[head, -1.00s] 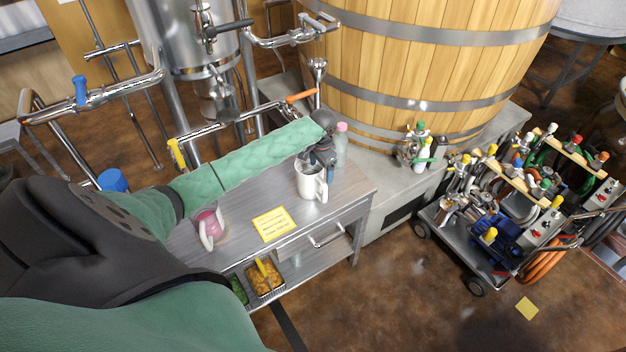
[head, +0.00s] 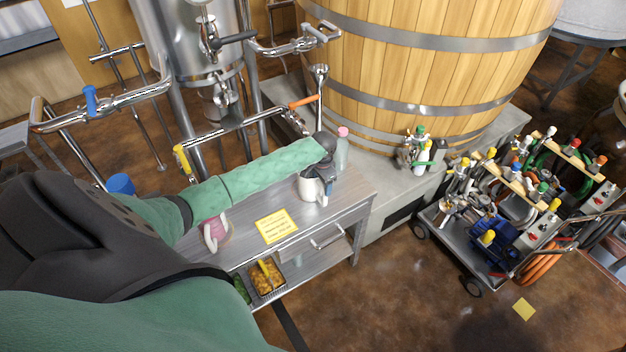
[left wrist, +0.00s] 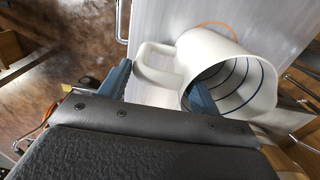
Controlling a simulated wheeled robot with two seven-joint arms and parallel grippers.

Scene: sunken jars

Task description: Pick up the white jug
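The white jug (head: 308,190) stands at the far right end of the metal table. Its upper part is partly hidden by my left gripper (head: 325,184), which reaches down over it. In the left wrist view the jug (left wrist: 222,62) shows its open mouth with dark rings inside and its handle to the left. There my left gripper (left wrist: 158,88) is open. One finger is left of the handle, and the other is at the mouth, seemingly just inside the rim. The handle lies between them. I cannot tell whether either finger touches the jug. My right gripper is not in view.
A pink jug with a white handle (head: 214,232) and a yellow sign (head: 276,226) are on the table (head: 336,208). A bottle with a pink cap (head: 342,150) stands close behind the gripper. A wooden vat (head: 430,60) is behind, and a loaded cart (head: 455,255) stands right.

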